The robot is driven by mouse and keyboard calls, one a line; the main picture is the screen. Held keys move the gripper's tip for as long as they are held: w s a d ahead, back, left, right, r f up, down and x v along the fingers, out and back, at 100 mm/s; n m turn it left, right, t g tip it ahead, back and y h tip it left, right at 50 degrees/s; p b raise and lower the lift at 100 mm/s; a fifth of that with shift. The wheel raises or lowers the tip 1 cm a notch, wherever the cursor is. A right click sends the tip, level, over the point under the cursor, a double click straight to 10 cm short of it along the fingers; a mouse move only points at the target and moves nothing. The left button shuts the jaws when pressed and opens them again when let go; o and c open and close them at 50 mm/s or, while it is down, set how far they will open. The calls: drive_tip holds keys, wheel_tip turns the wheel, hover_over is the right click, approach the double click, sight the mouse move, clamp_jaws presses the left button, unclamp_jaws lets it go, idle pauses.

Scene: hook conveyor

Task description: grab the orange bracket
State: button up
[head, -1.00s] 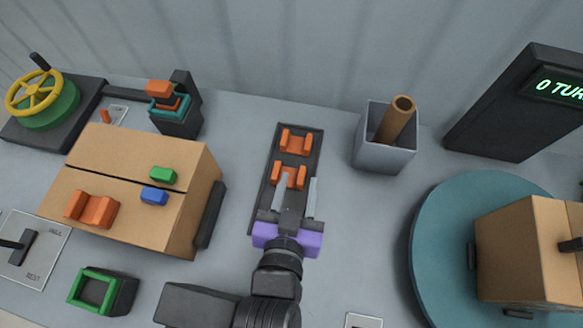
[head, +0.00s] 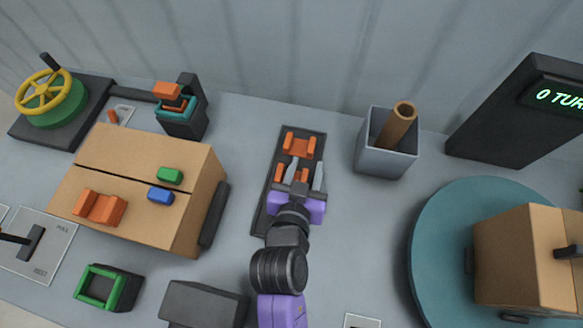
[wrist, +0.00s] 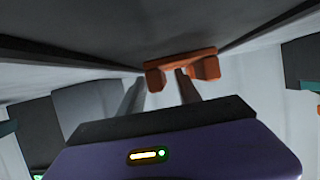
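A dark narrow tray (head: 262,205) carries two orange brackets. The far bracket (head: 299,145) is clear of my gripper. The near bracket (head: 280,172) is partly hidden behind my gripper (head: 304,176). My gripper is open; in the head view its left finger overlaps the bracket's middle and its right finger is just past the bracket's right side. In the wrist view an orange bracket (wrist: 181,62) shows at the fingertips (wrist: 162,83); one finger lies in front of the gap between its legs, the other outside one leg. I cannot tell whether they touch.
A cardboard box (head: 140,150) to the left bears another orange bracket (head: 100,207), a green block (head: 169,175) and a blue block (head: 160,195). A grey bin (head: 385,158) holds a brown tube (head: 398,125). A teal turntable (head: 440,230) stands at right.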

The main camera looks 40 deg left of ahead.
clamp_jaws()
drive_tip(key=shift+r, duration=0.15)
